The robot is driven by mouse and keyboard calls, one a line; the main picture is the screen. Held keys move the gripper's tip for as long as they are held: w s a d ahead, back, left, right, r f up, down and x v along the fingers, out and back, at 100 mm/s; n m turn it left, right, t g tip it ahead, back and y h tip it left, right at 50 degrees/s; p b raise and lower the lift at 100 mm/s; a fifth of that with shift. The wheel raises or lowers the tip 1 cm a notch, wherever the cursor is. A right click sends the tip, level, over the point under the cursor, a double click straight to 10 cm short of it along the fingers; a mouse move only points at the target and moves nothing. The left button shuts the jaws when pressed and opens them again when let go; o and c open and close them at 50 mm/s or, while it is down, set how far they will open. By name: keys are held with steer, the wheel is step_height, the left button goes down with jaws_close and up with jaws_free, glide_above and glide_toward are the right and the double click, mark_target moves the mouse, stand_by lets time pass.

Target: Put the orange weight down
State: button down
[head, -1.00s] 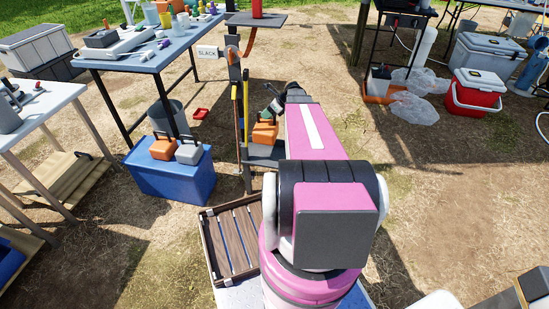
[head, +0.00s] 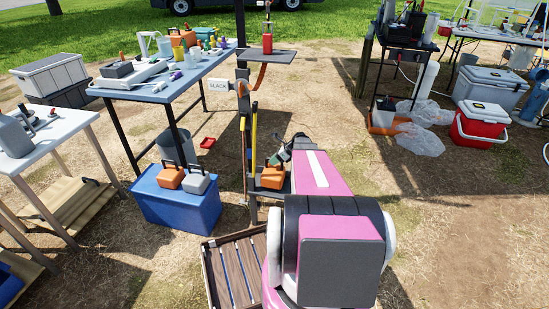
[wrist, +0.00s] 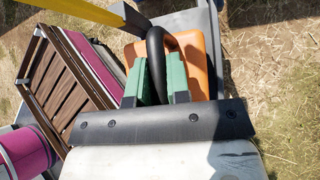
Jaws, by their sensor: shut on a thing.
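My gripper (wrist: 163,86), with green fingers, is shut on the black handle (wrist: 157,48) of an orange weight (wrist: 205,62). In the head view this weight (head: 271,178) is upright at a small grey platform (head: 268,197) on the post, beside a yellow bar. I cannot tell whether its base touches the platform. In the wrist view the platform's grey edge (wrist: 207,18) shows behind the weight. My arm hides part of the platform. Another orange weight (head: 169,177) and a grey weight (head: 196,181) stand on a blue box (head: 180,208) to the left.
The yellow bar (head: 254,140) rises close to the held weight. A slatted wooden crate (head: 236,268) lies on the ground in front. A higher shelf (head: 262,55) with a red object and a "SLACK" sign (head: 218,85) are on the post. Open ground lies to the right.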

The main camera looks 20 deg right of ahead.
steer(key=shift+f, duration=1.25)
steer(key=c, duration=1.1)
jaws_free()
steer(key=v, duration=1.2)
steer(key=s+a+r+n+g+h, duration=0.1)
steer(key=s+a+n+h, duration=0.2)
steer(key=s+a+n, duration=0.2)
steer(key=s+a+r+n+g+h, duration=0.1)
steer(key=s+a+n, duration=0.4)
steer(key=a+n, duration=0.7)
steer(key=s+a+r+n+g+h, duration=0.1)
steer(key=s+a+r+n+h, duration=0.2)
steer(key=s+a+n, duration=0.3)
steer(key=a+n+h, duration=0.1)
steer(key=a+n, duration=0.1)
steer(key=a, duration=0.1)
steer(key=shift+r+n+h, duration=0.25)
steer(key=shift+n+h, duration=0.05)
steer(key=shift+n, duration=0.1)
